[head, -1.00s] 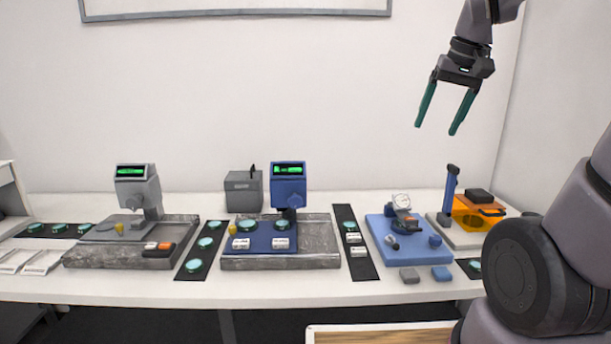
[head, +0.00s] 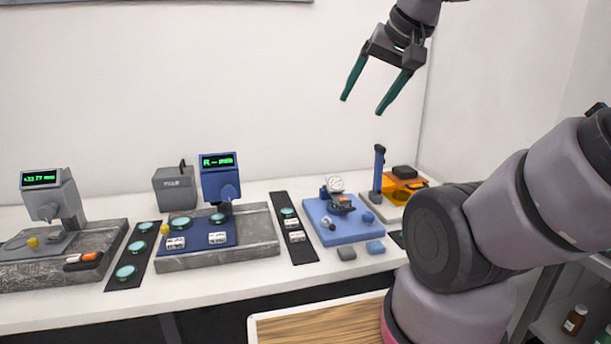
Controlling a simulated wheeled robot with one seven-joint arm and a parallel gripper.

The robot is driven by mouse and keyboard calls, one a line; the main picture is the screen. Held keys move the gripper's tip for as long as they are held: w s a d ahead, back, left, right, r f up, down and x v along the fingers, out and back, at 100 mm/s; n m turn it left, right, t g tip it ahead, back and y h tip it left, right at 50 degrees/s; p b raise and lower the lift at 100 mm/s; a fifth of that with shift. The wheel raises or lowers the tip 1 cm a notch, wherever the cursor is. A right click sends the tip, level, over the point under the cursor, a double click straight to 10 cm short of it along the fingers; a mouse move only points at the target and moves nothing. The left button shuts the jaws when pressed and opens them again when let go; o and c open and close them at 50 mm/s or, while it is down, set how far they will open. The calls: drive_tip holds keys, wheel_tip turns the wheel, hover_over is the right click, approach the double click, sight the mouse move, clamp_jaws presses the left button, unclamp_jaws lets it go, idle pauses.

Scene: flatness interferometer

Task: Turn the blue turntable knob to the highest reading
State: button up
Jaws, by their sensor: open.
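The blue instrument (head: 220,182) stands on a grey stone base at centre, its screen lit with green text too small to read surely. A blue plate (head: 190,236) with discs and labelled blocks lies before it. A separate blue base (head: 350,232) to the right carries a dial gauge (head: 335,185) and small knobs; a blue knob-like part (head: 368,217) is at its right side. I cannot tell surely which part is the turntable knob. My gripper (head: 362,105) is open and empty, high above the bench, apart from everything.
A grey instrument (head: 52,198) stands at left and a grey box (head: 175,187) at the back. Dark strips with teal discs (head: 125,272) lie between the stations. The bench front edge is mostly clear.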

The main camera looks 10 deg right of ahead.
idle(0.8)
drive_tip(key=m+g+y, duration=0.1)
drive_tip(key=m+g, duration=0.6)
drive_tip(key=m, duration=0.2)
hover_over(369, 214)
wheel_tip(369, 214, down, 17)
drive_tip(key=w+d+f+m+g+y, duration=0.15)
drive_tip(key=d+f, duration=0.25)
drive_tip(key=f, duration=0.7)
drive_tip(key=shift+m, duration=0.45)
drive_tip(key=x, duration=0.9)
drive_tip(key=shift+s+f, duration=0.15)
drive_tip(key=shift+f, duration=0.2)
